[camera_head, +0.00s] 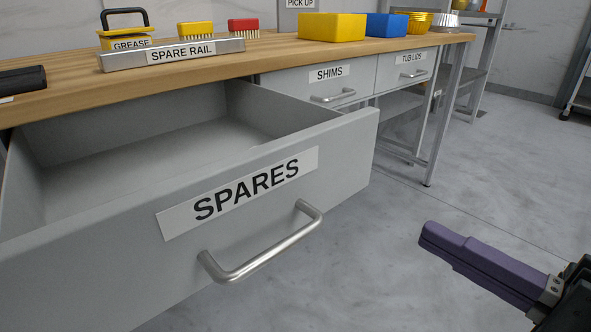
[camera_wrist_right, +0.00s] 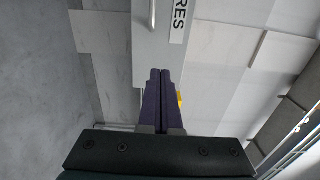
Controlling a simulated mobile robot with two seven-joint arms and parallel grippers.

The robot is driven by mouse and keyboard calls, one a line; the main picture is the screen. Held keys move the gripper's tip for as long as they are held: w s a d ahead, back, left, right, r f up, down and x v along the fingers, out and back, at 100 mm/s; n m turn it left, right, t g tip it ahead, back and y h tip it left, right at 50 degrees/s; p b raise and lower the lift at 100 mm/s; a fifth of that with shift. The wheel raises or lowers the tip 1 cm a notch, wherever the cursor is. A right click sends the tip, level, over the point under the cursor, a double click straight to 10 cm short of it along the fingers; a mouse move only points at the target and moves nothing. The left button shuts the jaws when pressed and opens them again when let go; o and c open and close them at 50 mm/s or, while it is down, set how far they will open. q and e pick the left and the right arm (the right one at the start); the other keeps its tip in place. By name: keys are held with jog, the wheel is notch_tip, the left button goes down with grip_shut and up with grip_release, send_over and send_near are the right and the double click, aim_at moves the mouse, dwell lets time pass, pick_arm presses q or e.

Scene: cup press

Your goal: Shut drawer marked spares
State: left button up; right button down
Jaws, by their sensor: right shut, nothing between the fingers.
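The drawer marked SPARES (camera_head: 345,160) stands pulled well open under the bench. Its grey front carries a white label and a metal bar handle (camera_head: 262,252), and the part of its inside that shows is empty. My right gripper (camera_head: 432,236) is at the lower right of the head view, to the right of the drawer front and apart from it. Its purple fingers are shut with nothing between them. In the right wrist view the closed fingers (camera_wrist_right: 160,75) point toward the drawer front (camera_wrist_right: 150,45), whose label shows only in part. My left gripper is not in view.
The wooden bench top (camera_head: 220,66) bears a spare rail (camera_head: 170,53), a yellow bin (camera_head: 332,27) and a blue bin (camera_head: 387,25). The SHIMS drawer (camera_head: 290,83) and the TUB LIDS drawer (camera_head: 388,75) look shut. The floor (camera_head: 480,180) right of the SPARES drawer is clear.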

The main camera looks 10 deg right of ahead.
aim_at(323, 177)
jog(key=b+x, duration=0.3)
jog(key=x, duration=0.9)
jog(key=shift+w+a, duration=0.15)
jog(key=shift+w, duration=0.1)
